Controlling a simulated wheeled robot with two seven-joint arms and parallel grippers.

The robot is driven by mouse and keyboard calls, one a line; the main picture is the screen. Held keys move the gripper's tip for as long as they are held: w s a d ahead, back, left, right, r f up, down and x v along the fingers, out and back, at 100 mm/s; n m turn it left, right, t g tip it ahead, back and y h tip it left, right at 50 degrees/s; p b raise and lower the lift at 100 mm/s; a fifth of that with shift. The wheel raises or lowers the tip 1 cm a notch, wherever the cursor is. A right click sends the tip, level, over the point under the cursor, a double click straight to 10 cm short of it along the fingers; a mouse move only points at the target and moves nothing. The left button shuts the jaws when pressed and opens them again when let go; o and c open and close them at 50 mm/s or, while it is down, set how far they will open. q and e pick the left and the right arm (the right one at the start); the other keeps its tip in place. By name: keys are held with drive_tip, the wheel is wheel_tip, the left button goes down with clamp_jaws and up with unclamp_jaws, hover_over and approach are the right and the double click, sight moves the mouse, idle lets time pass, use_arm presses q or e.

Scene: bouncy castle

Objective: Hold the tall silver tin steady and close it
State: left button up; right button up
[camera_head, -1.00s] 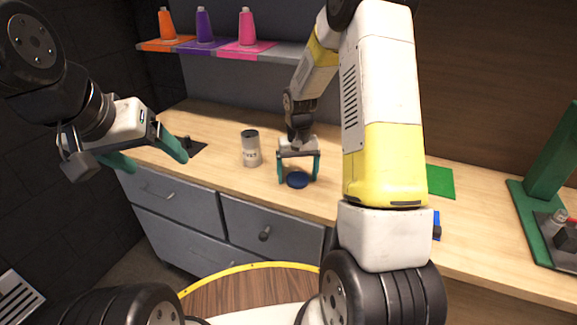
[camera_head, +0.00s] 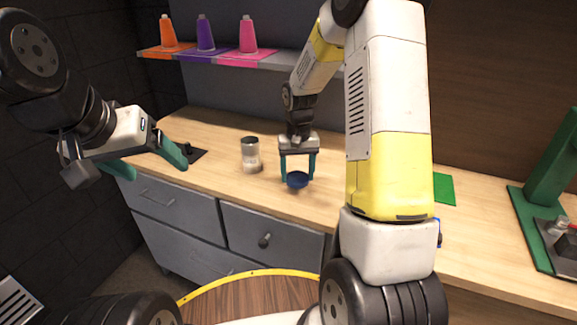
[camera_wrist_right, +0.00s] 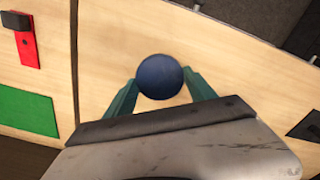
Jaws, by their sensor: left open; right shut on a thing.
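The tall silver tin (camera_head: 250,155) stands upright on the wooden counter with a pale label. No lid shows on its top. A round dark blue lid (camera_head: 297,180) is between the fingertips of my right gripper (camera_head: 298,178), just right of the tin. My right gripper is shut on the lid, which also shows in the right wrist view (camera_wrist_right: 160,76). I cannot tell whether the lid is clear of the counter. My left gripper (camera_head: 153,165) is open and empty, left of the tin and apart from it.
A shelf (camera_head: 300,60) with orange, purple and pink cones is behind the counter. A green pad (camera_head: 443,188) and a green stand (camera_head: 548,165) are on the right. A dark plate (camera_head: 190,154) lies left of the tin. Counter around the tin is clear.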

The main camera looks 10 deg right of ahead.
drive_tip(key=s+a+r, duration=0.1)
drive_tip(key=s+a, duration=0.3)
drive_tip(key=s, duration=1)
drive_tip(key=shift+s+a+r, duration=0.15)
drive_tip(key=shift+s+a, duration=0.05)
